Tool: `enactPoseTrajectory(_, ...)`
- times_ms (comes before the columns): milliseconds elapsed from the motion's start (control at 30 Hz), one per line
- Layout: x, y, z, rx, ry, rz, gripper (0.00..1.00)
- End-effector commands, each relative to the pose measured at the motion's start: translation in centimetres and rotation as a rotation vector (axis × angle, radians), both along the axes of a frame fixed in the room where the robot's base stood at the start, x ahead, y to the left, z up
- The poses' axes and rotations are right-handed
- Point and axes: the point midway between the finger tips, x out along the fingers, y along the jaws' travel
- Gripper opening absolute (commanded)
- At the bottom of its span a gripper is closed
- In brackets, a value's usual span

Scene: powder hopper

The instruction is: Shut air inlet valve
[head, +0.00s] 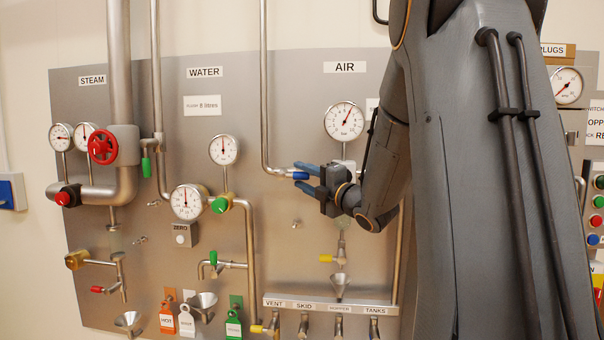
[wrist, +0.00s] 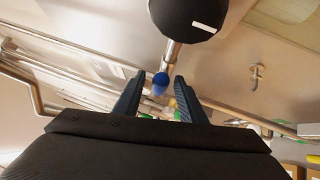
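The blue air valve handle (head: 300,175) is at the end of the bent pipe on the panel, left of the AIR gauge. My gripper (head: 297,176) points left at it, with one finger above and one below the handle. In the wrist view the blue handle (wrist: 160,84) lies between the tips of my gripper (wrist: 159,83), with a gap to the right finger and little gap to the left one. The fingers are open. I cannot tell whether either finger touches the handle. My wrist and arm hide the valve body behind it.
The AIR gauge (head: 344,121) is just above my gripper. A dark round body (wrist: 187,14) is close above the fingers in the wrist view. A vertical pipe (head: 264,90) runs left of the handle. A yellow handle (head: 326,258) and funnel (head: 340,282) are below.

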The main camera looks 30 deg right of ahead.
Motion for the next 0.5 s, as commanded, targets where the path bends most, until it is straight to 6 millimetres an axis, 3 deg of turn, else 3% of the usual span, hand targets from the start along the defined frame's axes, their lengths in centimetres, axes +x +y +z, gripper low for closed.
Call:
enactPoseTrajectory(367,0.68,0.17,0.07,0.000,0.000,-0.001,0.37)
enactPoseTrajectory(500,0.67,0.17,0.07,0.001,0.000,0.000,0.13)
